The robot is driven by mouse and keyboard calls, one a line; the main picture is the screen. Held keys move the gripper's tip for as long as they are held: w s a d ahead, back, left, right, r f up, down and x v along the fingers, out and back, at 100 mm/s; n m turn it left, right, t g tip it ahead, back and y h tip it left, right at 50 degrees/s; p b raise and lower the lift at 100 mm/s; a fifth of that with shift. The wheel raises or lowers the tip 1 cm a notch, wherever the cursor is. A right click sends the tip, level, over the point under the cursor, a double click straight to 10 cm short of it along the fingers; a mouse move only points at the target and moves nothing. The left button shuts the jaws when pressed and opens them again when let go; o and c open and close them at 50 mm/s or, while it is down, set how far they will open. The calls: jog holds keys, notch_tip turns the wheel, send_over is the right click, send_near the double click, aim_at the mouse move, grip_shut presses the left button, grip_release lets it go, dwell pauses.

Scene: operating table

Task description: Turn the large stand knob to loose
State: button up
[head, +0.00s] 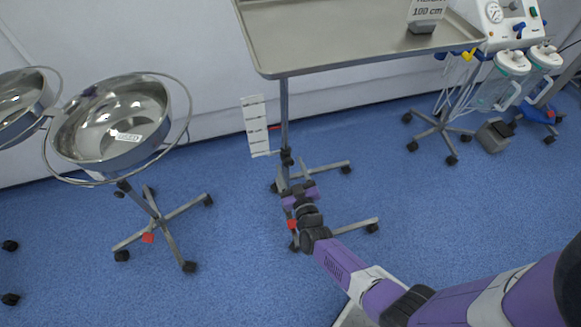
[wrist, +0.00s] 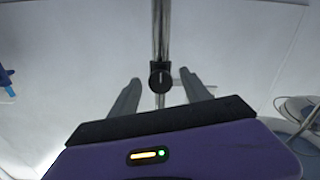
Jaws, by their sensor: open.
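The large stand knob (wrist: 160,78) is a round black knob with a light line on its face, on the metal pole (wrist: 161,30) of the tray stand. In the wrist view it lies between my two grey fingers and ahead of them, and the line looks roughly upright. In the head view the knob (head: 287,157) is a small dark shape on the pole under the tray (head: 340,30). My gripper (wrist: 162,82) is open, with no finger visibly touching the knob. In the head view my gripper (head: 297,188) is in front of the pole's lower part; its fingertips are hard to make out.
A white marked scale (head: 256,126) hangs left of the pole. A "100 cm" sign (head: 426,12) stands on the tray. A steel bowl stand (head: 110,120) is at left and a suction unit (head: 512,62) at right.

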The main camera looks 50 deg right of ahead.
jog(key=v, duration=0.7)
jog(key=shift+s+a+p, duration=0.15)
jog(key=shift+s+p, duration=0.05)
jog(key=shift+p, duration=0.25)
jog(key=shift+f, duration=0.1)
jog(key=s+a+r+t+y+p, duration=0.1)
jog(key=a+r+y, duration=0.15)
jog(key=r, duration=0.35)
jog(key=s+a+r+t+y+p, duration=0.1)
jog(key=a+r, duration=0.3)
jog(key=r, duration=0.1)
jog(key=s+a+r+n+g+y+p, duration=0.1)
jog(key=s+a+r+n+y+p, duration=0.1)
jog(key=s+r, duration=0.8)
jog(key=s+a+r+n+g+y+p, duration=0.1)
jog(key=s+a+r+y+p, duration=0.3)
jog(key=s+r, duration=0.7)
jog(key=shift+s+a+r+n+p, duration=0.45)
jog(key=shift+a+r+p, duration=0.7)
jog(key=shift+a+r, duration=1.4)
